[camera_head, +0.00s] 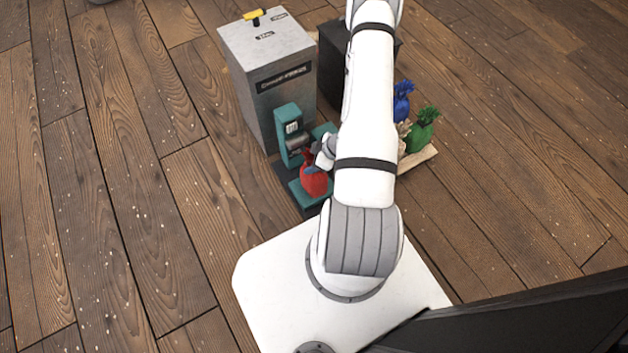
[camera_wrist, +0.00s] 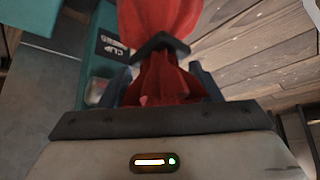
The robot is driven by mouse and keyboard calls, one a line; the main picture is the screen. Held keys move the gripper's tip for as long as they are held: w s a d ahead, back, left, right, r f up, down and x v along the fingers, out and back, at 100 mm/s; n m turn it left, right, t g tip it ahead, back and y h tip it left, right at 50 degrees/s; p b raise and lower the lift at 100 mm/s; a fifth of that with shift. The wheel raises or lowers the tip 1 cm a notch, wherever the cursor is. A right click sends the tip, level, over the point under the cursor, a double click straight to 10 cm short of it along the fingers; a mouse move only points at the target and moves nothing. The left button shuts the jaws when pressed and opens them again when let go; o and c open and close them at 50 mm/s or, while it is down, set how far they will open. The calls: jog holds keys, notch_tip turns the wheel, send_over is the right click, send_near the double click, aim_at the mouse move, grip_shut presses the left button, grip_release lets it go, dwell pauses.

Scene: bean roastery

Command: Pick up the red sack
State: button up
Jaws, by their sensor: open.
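The red sack (camera_head: 314,184) stands upright on a teal and dark machine base (camera_head: 301,197), in front of a teal upright part. My gripper (camera_head: 311,168) is at the sack's gathered top, partly hidden by my arm. In the wrist view, the red sack (camera_wrist: 160,18) has a dark band round its neck, and its ruffled top lies between the two fingers of my gripper (camera_wrist: 162,84). The fingers are open, one on each side of the ruffled top. Whether either finger touches the cloth cannot be told.
A grey cabinet (camera_head: 270,75) with a yellow-handled item (camera_head: 254,15) on top stands behind the machine. A dark box (camera_head: 345,62) is beside it. A blue sack (camera_head: 402,102) and a green sack (camera_head: 422,130) stand on a pale board (camera_head: 418,158) to the right. Wooden floor is clear at left.

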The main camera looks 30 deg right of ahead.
jog(key=shift+w+a+f, duration=0.2)
jog(key=shift+f, duration=0.25)
jog(key=shift+c, duration=0.4)
grip_shut()
jog(key=shift+r, duration=0.1)
dwell(0.6)
